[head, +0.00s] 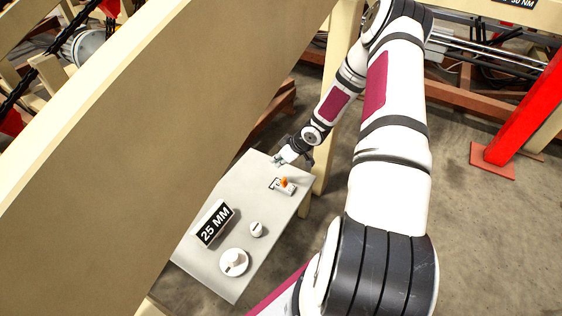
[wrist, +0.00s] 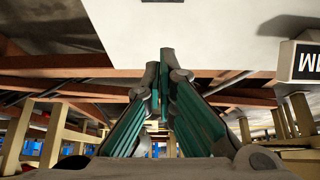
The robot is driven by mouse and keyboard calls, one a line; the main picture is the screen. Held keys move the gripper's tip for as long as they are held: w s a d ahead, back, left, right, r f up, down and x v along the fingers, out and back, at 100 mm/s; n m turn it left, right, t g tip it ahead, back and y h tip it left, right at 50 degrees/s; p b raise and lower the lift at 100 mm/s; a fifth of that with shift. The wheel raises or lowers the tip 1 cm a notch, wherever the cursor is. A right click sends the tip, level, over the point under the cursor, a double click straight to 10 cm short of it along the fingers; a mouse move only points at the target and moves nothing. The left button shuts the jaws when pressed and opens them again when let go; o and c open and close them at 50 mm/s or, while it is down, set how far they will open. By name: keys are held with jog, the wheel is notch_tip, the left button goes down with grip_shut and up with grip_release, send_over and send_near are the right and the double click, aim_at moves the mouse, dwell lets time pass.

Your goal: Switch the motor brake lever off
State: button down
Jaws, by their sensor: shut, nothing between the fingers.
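A small lever with an orange tip (head: 284,182) sits on a pale base plate near the far right corner of the grey panel (head: 225,200) in the head view; which way it is thrown is too small to tell. My gripper (head: 278,161) is at the panel's far edge, just beyond the lever and apart from it. In the wrist view my gripper (wrist: 164,70) has its fingers together with nothing between them, in front of the panel's pale surface (wrist: 200,22). The lever does not show in the wrist view.
A large beige beam (head: 150,110) crosses the left side. A red post (head: 525,110) stands at right, with open floor before it.

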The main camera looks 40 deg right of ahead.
aim_at(284, 183)
jog(key=b+x, duration=0.1)
jog(key=x, duration=0.1)
jog(key=b+x, duration=0.1)
jog(key=x, duration=0.1)
jog(key=b+x, duration=0.1)
jog(key=x, duration=0.1)
jog(key=shift+s+f, duration=0.1)
jog(key=shift+f, duration=0.4)
jog(key=s, duration=0.1)
jog(key=s+d+b, duration=0.1)
jog(key=shift+s+f, duration=0.1)
jog(key=shift+s, duration=0.2)
jog(key=shift+s+d, duration=0.1)
jog(key=shift+s, duration=0.3)
